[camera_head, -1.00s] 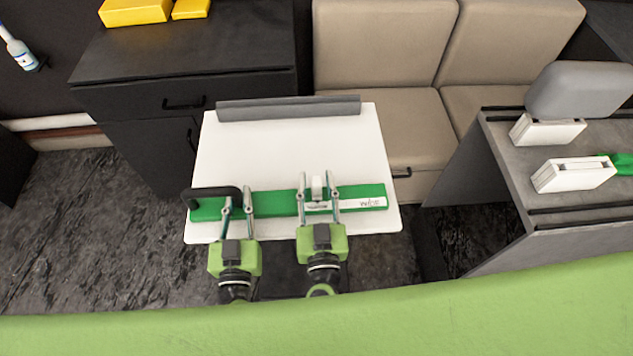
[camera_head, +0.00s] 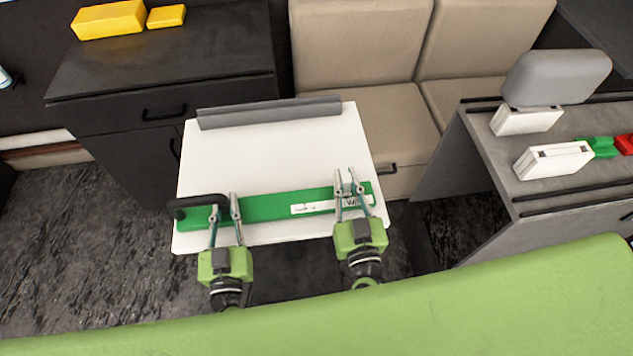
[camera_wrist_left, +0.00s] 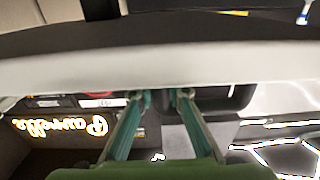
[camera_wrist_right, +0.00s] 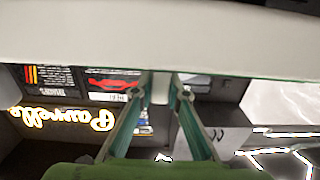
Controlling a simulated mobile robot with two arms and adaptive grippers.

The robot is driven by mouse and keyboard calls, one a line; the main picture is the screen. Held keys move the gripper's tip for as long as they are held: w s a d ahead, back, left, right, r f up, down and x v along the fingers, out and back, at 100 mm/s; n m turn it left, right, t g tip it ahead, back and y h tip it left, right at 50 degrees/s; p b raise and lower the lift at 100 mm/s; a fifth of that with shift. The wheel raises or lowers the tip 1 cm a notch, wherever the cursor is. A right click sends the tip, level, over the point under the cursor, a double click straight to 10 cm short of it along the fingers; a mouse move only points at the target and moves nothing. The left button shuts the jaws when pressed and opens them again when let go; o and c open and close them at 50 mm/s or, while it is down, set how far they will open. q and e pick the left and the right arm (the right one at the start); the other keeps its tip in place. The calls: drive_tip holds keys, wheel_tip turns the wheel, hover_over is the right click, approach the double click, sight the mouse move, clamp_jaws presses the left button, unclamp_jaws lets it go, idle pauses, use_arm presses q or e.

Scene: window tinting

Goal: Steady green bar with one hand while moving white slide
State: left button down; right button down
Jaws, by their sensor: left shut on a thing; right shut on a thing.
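The green bar (camera_head: 272,207) lies across the front of a white board, with a black handle (camera_head: 193,203) at its left end. My left gripper (camera_head: 224,205) is shut on the black handle; a dark part shows between its fingers in the left wrist view (camera_wrist_left: 160,98). The white slide (camera_head: 344,186) is near the right end of the bar. My right gripper (camera_head: 348,180) is shut on it, and a white piece shows between the fingers in the right wrist view (camera_wrist_right: 160,88). The fingers partly hide the slide and the lettering on the bar.
The white board (camera_head: 270,155) has a grey strip (camera_head: 268,112) along its back edge and is clear in the middle. A grey counter (camera_head: 500,150) at right carries white blocks (camera_head: 553,160). A black cabinet (camera_head: 165,75) and beige seat (camera_head: 385,115) stand behind.

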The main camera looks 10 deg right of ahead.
use_arm(q)
drive_tip(key=shift+w+a+r, duration=0.1)
drive_tip(key=shift+a+r, duration=0.05)
use_arm(e)
drive_tip(key=shift+d, duration=1.25)
drive_tip(key=c, duration=2)
unclamp_jaws()
drive_tip(key=shift+a, duration=0.1)
drive_tip(key=shift+o, duration=0.2)
drive_tip(key=shift+s, duration=0.1)
drive_tip(key=s, duration=1.1)
drive_tip(key=shift+s+a, duration=0.2)
drive_tip(key=shift+s, duration=0.2)
use_arm(q)
drive_tip(key=c, duration=1.9)
unclamp_jaws()
